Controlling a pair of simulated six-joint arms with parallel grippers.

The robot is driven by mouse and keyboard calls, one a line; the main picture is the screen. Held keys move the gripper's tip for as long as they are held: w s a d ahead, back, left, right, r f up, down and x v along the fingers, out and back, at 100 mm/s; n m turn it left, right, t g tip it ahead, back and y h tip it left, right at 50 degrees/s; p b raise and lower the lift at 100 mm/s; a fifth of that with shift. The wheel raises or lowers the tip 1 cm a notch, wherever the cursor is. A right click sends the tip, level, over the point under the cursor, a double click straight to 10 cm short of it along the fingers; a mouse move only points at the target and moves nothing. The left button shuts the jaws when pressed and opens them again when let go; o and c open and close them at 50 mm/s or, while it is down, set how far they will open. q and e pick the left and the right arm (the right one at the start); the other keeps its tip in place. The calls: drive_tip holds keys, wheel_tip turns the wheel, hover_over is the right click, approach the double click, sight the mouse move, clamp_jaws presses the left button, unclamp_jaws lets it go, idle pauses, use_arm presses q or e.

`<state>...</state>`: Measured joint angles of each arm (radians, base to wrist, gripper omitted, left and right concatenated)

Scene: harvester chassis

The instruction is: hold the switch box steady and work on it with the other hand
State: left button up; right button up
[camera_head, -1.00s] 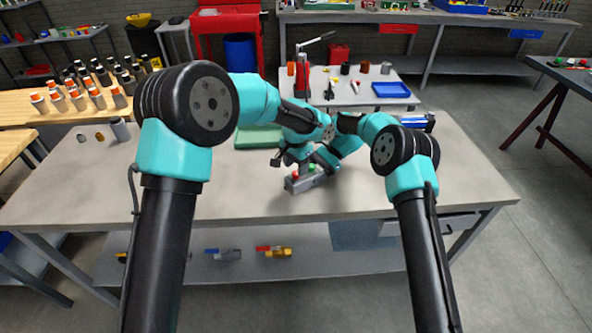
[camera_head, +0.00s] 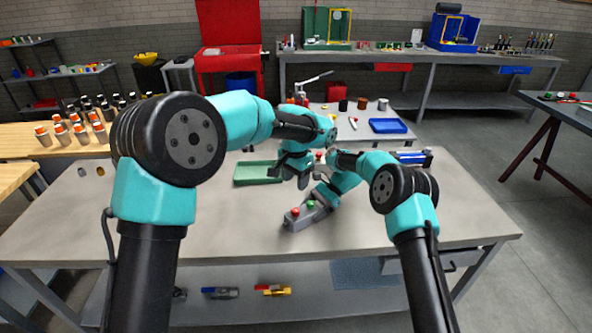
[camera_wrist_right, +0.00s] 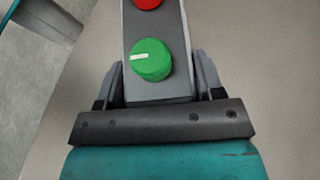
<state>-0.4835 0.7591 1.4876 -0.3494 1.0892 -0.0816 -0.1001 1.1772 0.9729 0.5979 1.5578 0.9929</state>
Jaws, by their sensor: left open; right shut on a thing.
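The grey switch box (camera_head: 291,224) lies on the workbench, with a red button (camera_head: 295,212) toward its left end and a green knob (camera_head: 310,204) nearer my right gripper. My right gripper (camera_head: 321,203) is shut on the box's right end. In the right wrist view its fingers (camera_wrist_right: 160,80) sit on both sides of the box, beside the green knob (camera_wrist_right: 151,60) with a white mark; the red button (camera_wrist_right: 147,3) is cut off at the top edge. My left gripper (camera_head: 291,178) is open and empty, above and behind the box, apart from it.
A green tray (camera_head: 258,173) lies on the workbench (camera_head: 200,220) behind and left of the box. A blue and silver object (camera_head: 414,157) lies behind my right arm. The bench top left of the box is clear.

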drive_tip(key=o, duration=1.4)
drive_tip(key=shift+c, duration=0.2)
drive_tip(key=v, duration=1.2)
drive_tip(key=shift+a, duration=0.1)
